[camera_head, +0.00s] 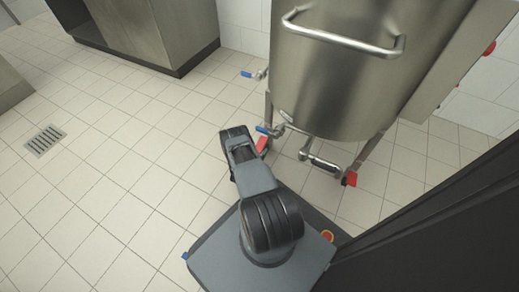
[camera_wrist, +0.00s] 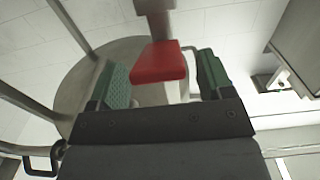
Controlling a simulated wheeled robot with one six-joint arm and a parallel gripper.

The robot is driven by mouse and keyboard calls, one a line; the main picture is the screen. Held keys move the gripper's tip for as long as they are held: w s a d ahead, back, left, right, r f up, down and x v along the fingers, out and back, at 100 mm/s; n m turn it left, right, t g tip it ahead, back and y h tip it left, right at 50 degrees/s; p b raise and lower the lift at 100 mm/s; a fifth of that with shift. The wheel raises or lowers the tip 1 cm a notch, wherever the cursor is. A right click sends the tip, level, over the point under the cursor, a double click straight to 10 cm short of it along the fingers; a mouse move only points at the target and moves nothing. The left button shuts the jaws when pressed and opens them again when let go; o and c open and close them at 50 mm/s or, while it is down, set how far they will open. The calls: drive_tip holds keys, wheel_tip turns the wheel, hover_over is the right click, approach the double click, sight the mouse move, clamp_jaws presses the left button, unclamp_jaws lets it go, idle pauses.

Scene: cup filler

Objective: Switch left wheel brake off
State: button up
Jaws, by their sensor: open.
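The left wheel brake is a red pedal (camera_head: 262,144) low at the tank's left leg in the head view. In the wrist view the red pedal (camera_wrist: 160,63) appears between and slightly ahead of my gripper's two green-padded fingers. My gripper (camera_wrist: 162,74) is open, with a narrow gap showing on the pedal's right side. Whether the left finger touches it I cannot tell. In the head view my arm's end is just left of the pedal, and the fingers are mostly hidden behind my wrist.
The steel tank (camera_head: 350,85) with its handle stands above the brake. Another red brake pedal (camera_head: 350,179) is at the right leg. A steel cabinet (camera_head: 150,30) stands at the back.

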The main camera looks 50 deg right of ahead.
drive_tip(key=shift+x, duration=0.95)
